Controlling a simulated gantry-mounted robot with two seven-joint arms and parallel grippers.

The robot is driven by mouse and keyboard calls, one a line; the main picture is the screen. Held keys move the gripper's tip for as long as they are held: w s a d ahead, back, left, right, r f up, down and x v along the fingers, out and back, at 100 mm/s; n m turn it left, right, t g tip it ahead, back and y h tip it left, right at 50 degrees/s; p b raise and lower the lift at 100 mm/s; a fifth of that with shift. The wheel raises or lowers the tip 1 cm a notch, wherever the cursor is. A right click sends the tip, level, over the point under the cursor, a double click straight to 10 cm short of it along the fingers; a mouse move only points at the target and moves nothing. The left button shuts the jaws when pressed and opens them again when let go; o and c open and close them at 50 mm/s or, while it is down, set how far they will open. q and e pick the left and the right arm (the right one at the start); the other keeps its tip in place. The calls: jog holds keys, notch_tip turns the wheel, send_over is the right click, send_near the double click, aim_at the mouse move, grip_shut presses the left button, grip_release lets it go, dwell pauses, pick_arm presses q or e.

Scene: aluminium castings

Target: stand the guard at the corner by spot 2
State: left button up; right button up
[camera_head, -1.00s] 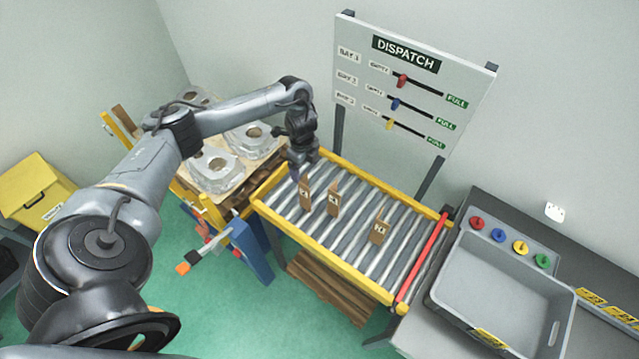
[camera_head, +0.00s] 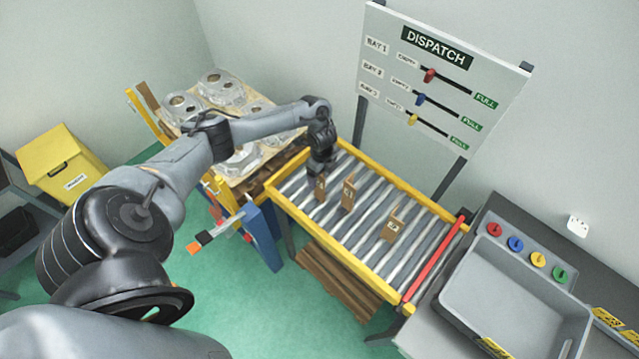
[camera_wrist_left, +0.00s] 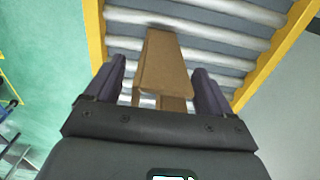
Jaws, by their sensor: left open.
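Several brown angle-shaped guards stand on the roller conveyor. The leftmost guard (camera_head: 320,191) is under my left gripper (camera_head: 318,172); a middle guard (camera_head: 348,196) and a right guard (camera_head: 394,225) stand apart from it. In the left wrist view, a brown guard (camera_wrist_left: 166,65) reaches up between the two dark fingers of my left gripper (camera_wrist_left: 160,88), which is open with a gap on each side. Castings stand on a pallet (camera_head: 247,178) left of the conveyor; I cannot make out a spot 2 mark. My right gripper is not in view.
The conveyor has yellow side rails (camera_head: 345,273) and a red bar (camera_head: 433,265) at its right end. A grey tray (camera_head: 455,335) is at the right, below a dispatch board (camera_head: 440,85). A blue post (camera_head: 262,240) stands by the pallet.

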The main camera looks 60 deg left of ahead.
pick_arm(q)
jog(key=shift+f, duration=0.6)
jog(key=shift+c, duration=0.5)
jog(key=shift+r, duration=0.1)
jog(key=c, duration=1)
